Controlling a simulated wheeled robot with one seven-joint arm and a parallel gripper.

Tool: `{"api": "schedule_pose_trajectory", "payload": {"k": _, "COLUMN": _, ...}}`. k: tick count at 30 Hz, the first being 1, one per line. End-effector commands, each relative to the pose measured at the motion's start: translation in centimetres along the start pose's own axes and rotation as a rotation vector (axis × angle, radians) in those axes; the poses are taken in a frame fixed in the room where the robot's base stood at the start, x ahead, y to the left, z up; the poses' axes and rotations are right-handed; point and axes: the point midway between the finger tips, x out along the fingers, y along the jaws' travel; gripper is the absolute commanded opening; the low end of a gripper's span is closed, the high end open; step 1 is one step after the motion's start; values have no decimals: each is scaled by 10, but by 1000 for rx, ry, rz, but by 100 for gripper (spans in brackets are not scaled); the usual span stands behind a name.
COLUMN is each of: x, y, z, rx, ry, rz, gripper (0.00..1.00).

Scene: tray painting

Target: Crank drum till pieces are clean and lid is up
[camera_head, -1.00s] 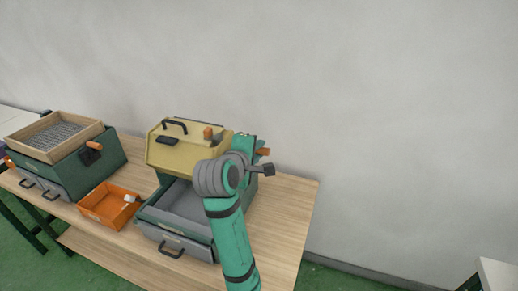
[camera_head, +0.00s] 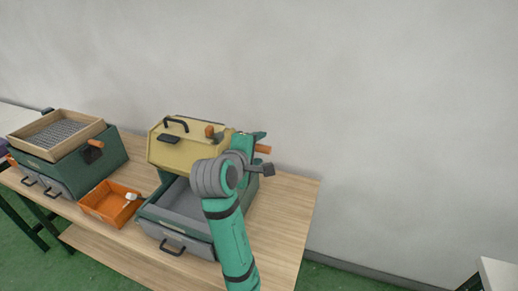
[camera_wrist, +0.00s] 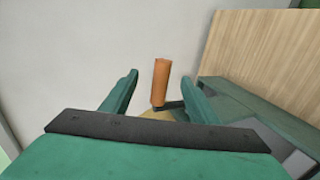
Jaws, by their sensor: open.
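The drum machine is a green box (camera_head: 152,206) with a yellow cover (camera_head: 176,152) standing above a grey basin (camera_head: 182,200). The cover has a black handle (camera_head: 176,121) and an orange knob (camera_head: 209,131). An orange crank grip (camera_head: 263,149) sticks out on the machine's right side. My gripper (camera_head: 254,135) is beside it, partly hidden by my arm. In the wrist view, the gripper (camera_wrist: 159,77) is open, with the orange grip (camera_wrist: 160,84) standing between its fingers, apart from both. No pieces are visible in the basin; my arm hides part of it.
An orange tray (camera_head: 92,211) with a white-headed tool (camera_head: 131,197) stands left of the machine. Another green box (camera_head: 84,171) topped by a wooden-framed mesh tray (camera_head: 22,145) is further left. The wooden table (camera_head: 292,200) is clear at its right end.

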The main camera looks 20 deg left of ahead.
Motion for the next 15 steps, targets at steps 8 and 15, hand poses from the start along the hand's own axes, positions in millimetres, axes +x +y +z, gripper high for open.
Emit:
{"api": "schedule_pose_trajectory", "payload": {"k": 8, "x": -24, "y": 0, "z": 0, "rx": 0, "ry": 1, "rz": 1, "gripper": 55}}
{"api": "schedule_pose_trajectory", "payload": {"k": 15, "x": -45, "y": 0, "z": 0, "rx": -1, "ry": 2, "rz": 2, "gripper": 55}}
